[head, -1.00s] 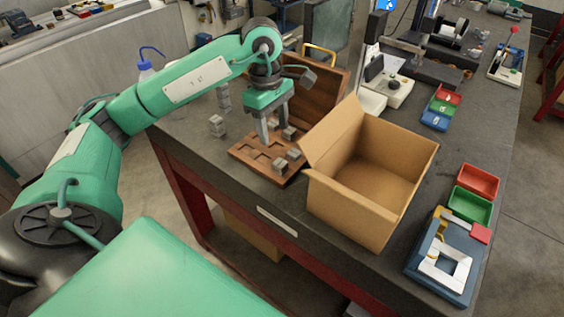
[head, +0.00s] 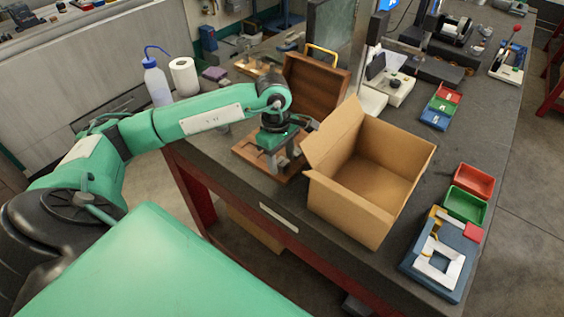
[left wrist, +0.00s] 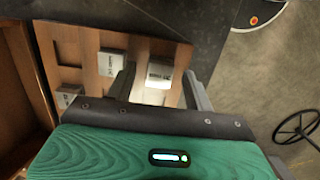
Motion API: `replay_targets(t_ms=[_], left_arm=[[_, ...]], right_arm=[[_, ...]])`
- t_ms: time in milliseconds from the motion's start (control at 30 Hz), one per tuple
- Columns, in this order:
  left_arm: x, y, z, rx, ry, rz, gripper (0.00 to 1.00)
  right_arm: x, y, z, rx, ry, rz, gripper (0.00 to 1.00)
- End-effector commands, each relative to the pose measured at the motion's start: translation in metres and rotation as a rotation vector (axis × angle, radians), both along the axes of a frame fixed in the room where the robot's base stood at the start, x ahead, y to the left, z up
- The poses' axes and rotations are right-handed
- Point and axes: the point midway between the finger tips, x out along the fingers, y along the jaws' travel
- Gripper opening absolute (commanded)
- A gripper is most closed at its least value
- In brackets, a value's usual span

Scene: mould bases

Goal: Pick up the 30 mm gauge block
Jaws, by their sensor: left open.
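The wooden tray (head: 250,146) with gauge blocks lies on the bench, mostly behind my left gripper (head: 283,164). In the left wrist view my left gripper (left wrist: 160,82) is open, its two fingers apart. A light metal gauge block (left wrist: 159,76) shows between the fingers, seated in the tray (left wrist: 85,40). A second gauge block (left wrist: 112,63) lies just left of the left finger, and a third gauge block (left wrist: 68,95) sits farther left. The labels are too small to read, so I cannot tell which is 30 mm. My right gripper is not in view.
An open cardboard box (head: 365,180) stands right of the tray. An open wooden case (head: 312,85) stands behind it. A white bottle (head: 157,82) and paper roll (head: 184,77) stand at the back left. Red (head: 474,180) and green (head: 466,205) bins lie at right.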

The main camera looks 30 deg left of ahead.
Motion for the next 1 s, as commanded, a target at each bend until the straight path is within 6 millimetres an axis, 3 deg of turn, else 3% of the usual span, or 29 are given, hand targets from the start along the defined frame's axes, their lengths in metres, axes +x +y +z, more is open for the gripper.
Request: replay_targets(t_ms=[133, 400, 767, 1000], left_arm=[[0.0, 0.0, 0.0, 0.0, 0.0, 0.0, 0.51], [0.0, 0.0, 0.0, 0.0, 0.0, 0.0, 0.0], [0.001, 0.0, 0.005, 0.0, -0.002, 0.001, 0.0], [0.002, 0.0, 0.037, -0.001, -0.008, 0.0, 0.0]], right_arm=[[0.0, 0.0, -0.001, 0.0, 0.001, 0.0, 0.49], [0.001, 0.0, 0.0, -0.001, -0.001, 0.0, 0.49], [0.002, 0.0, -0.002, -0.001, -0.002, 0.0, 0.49], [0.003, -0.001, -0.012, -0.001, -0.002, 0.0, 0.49]])
